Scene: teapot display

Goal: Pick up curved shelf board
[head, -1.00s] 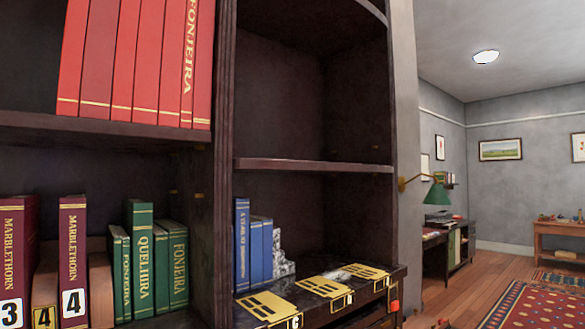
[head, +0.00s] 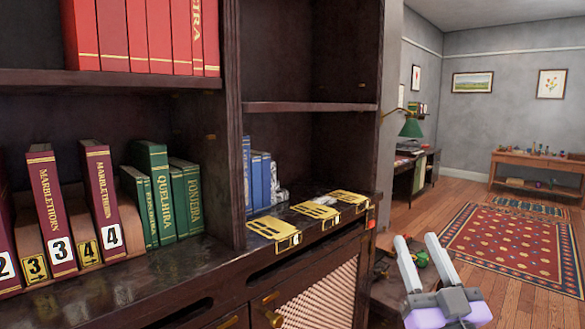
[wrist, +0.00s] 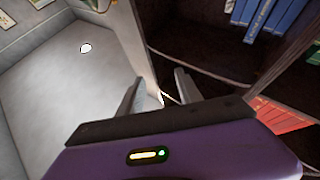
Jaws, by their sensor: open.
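A dark wooden shelf board (head: 310,106) spans the right bay of the bookcase in the head view, above some blue books. Its top looks bare, and its curve is hard to make out from here. My gripper (head: 416,240) is at the lower right of the head view, open and empty, with its two pale fingers pointing up. It is right of the bookcase and apart from the board. In the wrist view my open gripper (wrist: 160,74) points toward the bookcase's side edge, with nothing between the fingers. A dark curved shelf edge (wrist: 205,72) shows there at the right.
A green lamp (head: 411,128) stands behind. Open floor with a rug (head: 520,245) lies right.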

